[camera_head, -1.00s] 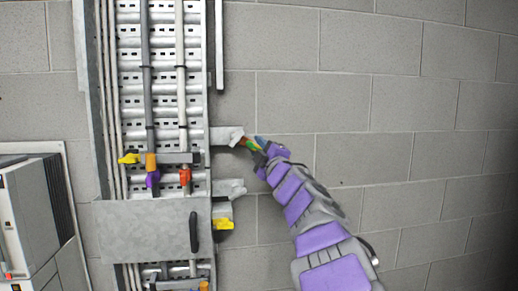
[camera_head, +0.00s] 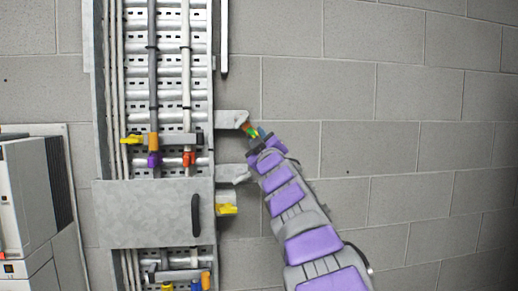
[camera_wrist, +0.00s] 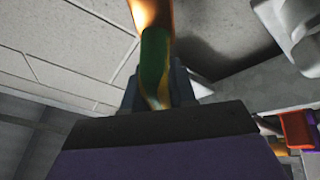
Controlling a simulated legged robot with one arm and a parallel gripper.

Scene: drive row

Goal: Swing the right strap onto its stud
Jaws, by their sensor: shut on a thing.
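My gripper (camera_head: 258,139) is shut on a green piece with orange on it (camera_head: 250,129), just right of the upper grey bracket (camera_head: 231,119). In the wrist view the green piece (camera_wrist: 154,60) stands between the fingertips (camera_wrist: 155,90), with an orange strip (camera_wrist: 150,14) continuing beyond it. I take this to be the right strap, but its full length and far end are hidden. No stud can be clearly made out. A lower grey bracket (camera_head: 231,173) sits below, left of my gripper.
A tall metal channel (camera_head: 220,70) holds upright conduits with orange, purple (camera_head: 154,160) and red (camera_head: 189,158) fittings and a yellow handle (camera_head: 131,140). A grey panel (camera_head: 145,213) with a black handle and a yellow piece (camera_head: 227,210) lie lower. The block wall at right is clear.

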